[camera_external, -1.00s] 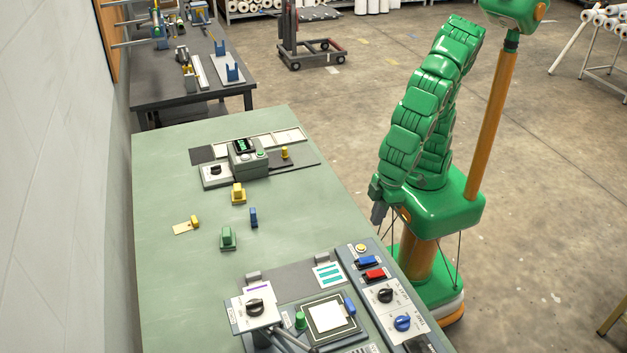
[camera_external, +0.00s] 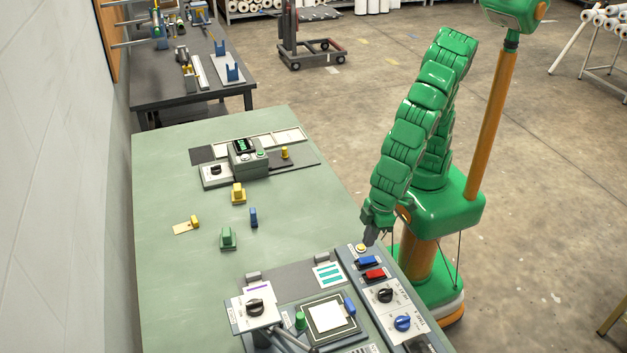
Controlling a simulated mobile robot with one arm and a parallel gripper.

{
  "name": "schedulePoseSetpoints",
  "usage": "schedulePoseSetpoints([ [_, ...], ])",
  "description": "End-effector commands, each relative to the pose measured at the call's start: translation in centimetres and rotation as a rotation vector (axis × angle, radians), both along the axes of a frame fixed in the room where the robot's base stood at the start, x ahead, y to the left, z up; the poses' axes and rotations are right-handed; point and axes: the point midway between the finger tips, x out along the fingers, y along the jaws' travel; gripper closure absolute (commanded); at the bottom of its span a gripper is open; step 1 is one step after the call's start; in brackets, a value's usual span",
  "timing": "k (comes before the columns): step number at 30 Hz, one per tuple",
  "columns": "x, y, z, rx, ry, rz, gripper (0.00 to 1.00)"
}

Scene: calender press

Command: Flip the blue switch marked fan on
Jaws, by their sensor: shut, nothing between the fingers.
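A blue rocker switch (camera_external: 368,261) sits on the grey control strip along the table's right edge, just above a red switch (camera_external: 375,274). Its label is too small to read, and I cannot tell which way it is tipped. My gripper (camera_external: 370,238) points down, shut and empty. It is over the far end of the strip, close to the round yellow button (camera_external: 361,248) and a little beyond the blue switch. It appears apart from the switch.
Black (camera_external: 385,295) and blue (camera_external: 402,322) knobs sit lower on the strip. A panel with a white pad (camera_external: 327,316) lies to its left. Small yellow, green and blue blocks stand mid-table. The green tabletop (camera_external: 310,205) is clear left of my gripper.

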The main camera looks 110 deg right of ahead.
Motion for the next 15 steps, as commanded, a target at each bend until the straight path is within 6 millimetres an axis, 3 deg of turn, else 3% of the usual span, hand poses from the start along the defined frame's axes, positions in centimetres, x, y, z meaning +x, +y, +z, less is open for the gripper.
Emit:
schedulePoseSetpoints([
  [9, 0.8, 0.0, -4.2, -0.002, 0.004, -0.001, 1.0],
  [15, 1.1, -0.1, -5.6, -0.002, 0.003, -0.001, 1.0],
])
